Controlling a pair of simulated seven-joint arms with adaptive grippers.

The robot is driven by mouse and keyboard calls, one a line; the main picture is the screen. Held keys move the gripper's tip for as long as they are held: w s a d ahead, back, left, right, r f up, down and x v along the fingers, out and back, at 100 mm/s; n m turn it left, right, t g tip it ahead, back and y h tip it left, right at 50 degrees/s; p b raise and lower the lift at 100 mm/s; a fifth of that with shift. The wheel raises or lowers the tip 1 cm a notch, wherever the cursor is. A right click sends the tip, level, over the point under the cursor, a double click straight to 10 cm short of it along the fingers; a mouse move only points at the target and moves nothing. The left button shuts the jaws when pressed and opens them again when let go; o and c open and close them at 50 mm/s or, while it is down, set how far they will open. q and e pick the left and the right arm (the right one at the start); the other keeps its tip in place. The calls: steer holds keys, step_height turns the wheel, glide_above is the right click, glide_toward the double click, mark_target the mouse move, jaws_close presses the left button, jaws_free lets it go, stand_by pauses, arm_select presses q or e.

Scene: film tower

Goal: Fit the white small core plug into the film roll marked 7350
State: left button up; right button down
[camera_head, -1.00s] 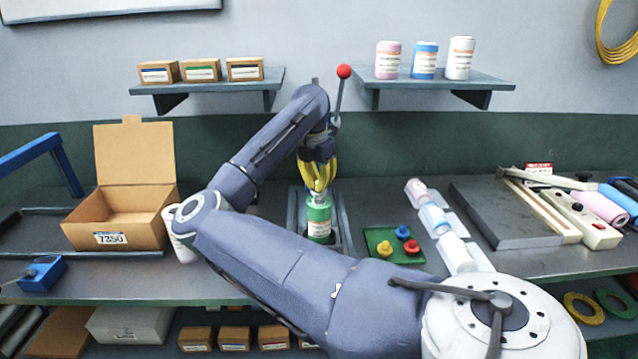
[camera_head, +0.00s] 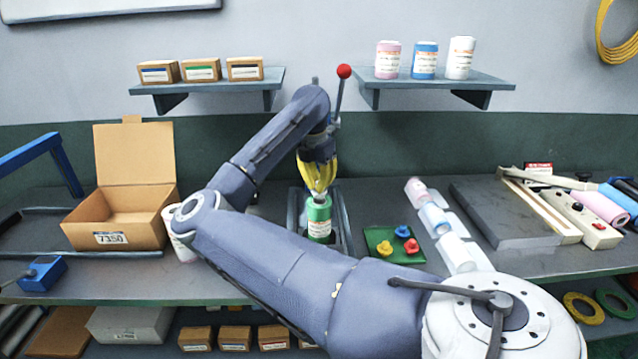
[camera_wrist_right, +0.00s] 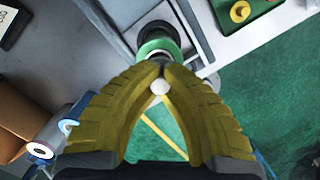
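A green film roll (camera_head: 319,221) with a white label stands upright in a grey holder in the middle of the bench; its print is too small to read. My right gripper (camera_head: 318,194) points down just above the roll, its yellow fingers drawn together at the tips. In the right wrist view the fingertips (camera_wrist_right: 161,72) meet around a small round white plug (camera_wrist_right: 159,87), next to the green roll (camera_wrist_right: 157,47). Whether the plug touches the roll's core I cannot tell. My left gripper is not in view.
A green tray (camera_head: 377,233) with yellow, blue and red plugs lies right of the holder. Several labelled rolls (camera_head: 433,218) lie in a rack further right. A red-knobbed lever (camera_head: 344,71) rises behind my gripper. A white roll (camera_head: 180,245) stands beside the box.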

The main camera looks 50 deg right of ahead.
steer(key=shift+f, duration=1.25)
steer(key=c, duration=1.5)
jaws_free()
steer(key=r, duration=0.4)
steer(key=a+r, duration=0.1)
steer(key=r, duration=0.7)
steer(key=shift+a, duration=0.25)
